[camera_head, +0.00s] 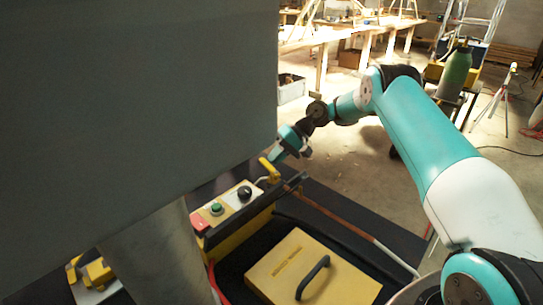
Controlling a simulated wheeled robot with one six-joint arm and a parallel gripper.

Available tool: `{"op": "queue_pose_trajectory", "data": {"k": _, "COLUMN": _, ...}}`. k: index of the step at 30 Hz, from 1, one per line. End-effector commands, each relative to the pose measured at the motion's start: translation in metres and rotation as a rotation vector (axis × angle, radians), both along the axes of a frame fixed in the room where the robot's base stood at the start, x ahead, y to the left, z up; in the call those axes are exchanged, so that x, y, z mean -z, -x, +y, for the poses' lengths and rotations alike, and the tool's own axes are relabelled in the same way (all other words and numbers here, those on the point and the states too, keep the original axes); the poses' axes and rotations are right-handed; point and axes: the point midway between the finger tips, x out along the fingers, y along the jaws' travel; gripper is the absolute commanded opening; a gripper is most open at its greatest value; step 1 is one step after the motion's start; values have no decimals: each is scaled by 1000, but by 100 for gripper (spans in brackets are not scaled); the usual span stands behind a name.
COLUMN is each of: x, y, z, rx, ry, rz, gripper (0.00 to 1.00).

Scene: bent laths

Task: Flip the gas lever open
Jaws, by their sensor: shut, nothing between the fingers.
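A yellow lever (266,166) stands tilted at the far end of the yellow control box (236,230), on a small pale fitting. I take it to be the gas lever. My gripper (274,157) is shut and empty, reaching down from the upper right to just beside the lever's upper part. From this one view I cannot tell whether it touches the lever. The fingertips are small and partly hard to make out.
The box top carries a black knob (244,193), a green button (217,208) and a red part (200,223). A yellow lid (314,272) with a black handle lies in front. A large grey panel (130,100) blocks the left. A hose runs along the right.

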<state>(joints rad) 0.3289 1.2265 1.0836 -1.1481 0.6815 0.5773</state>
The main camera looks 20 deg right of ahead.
Motion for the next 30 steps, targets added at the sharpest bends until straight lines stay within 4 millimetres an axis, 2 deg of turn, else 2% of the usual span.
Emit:
{"op": "queue_pose_trajectory", "data": {"k": 7, "x": 0, "y": 2, "z": 0, "rx": 1, "ry": 0, "rz": 0, "gripper": 0}}
{"op": "queue_pose_trajectory", "data": {"k": 17, "x": 0, "y": 15, "z": 2, "rx": 1, "ry": -1, "rz": 0, "gripper": 0}}
{"op": "queue_pose_trajectory", "data": {"k": 30, "x": -3, "y": 16, "z": -2, "rx": 2, "ry": -1, "rz": -2, "gripper": 0}}
